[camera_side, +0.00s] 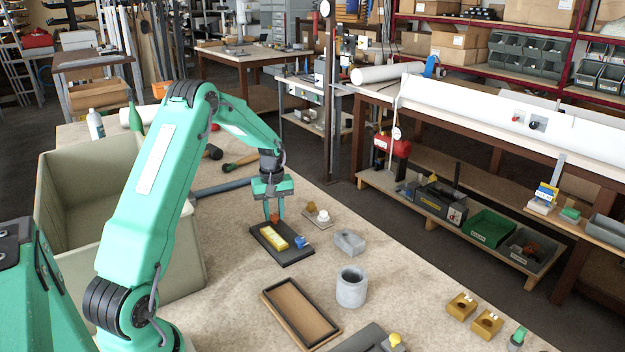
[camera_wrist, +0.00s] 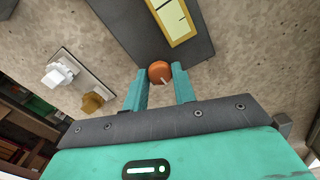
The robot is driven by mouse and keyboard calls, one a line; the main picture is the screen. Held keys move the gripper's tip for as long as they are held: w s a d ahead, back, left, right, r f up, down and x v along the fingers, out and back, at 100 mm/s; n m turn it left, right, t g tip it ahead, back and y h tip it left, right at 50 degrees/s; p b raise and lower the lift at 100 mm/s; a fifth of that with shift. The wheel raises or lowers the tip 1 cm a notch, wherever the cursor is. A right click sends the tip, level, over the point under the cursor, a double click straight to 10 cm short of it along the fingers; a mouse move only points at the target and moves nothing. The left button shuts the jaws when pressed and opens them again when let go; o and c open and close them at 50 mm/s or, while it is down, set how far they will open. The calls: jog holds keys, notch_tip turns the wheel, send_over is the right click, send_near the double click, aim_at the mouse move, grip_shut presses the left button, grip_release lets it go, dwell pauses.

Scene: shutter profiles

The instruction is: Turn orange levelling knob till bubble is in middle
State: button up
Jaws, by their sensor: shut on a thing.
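The orange levelling knob (camera_side: 276,218) sits at the far end of a dark base plate (camera_side: 284,254). My gripper (camera_side: 273,213) points down at it, shut on it. In the wrist view the orange knob (camera_wrist: 160,71), with a pale pointer mark, lies between the two teal fingertips of my gripper (camera_wrist: 159,73). A yellow-framed level (camera_side: 273,236) lies on the plate; its pale window (camera_wrist: 172,18) with dark lines is cut off by the wrist view's top edge. I cannot make out the bubble. A blue knob (camera_side: 299,242) stands at the plate's right side.
A small plate with an ochre knob (camera_side: 311,207) and a white knob (camera_side: 322,216) stands just right of the base plate. A grey block (camera_side: 350,242), a grey cup (camera_side: 351,288) and a brown tray (camera_side: 299,312) lie nearer. A large beige crate (camera_side: 62,205) stands left.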

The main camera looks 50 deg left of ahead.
aim_at(274, 215)
jog(key=n, duration=0.5)
jog(key=shift+r+n, duration=0.15)
jog(key=shift+n, duration=0.25)
jog(key=n, duration=0.5)
jog(key=shift+n, duration=0.3)
jog(key=o, duration=1)
jog(key=shift+r, duration=3.85)
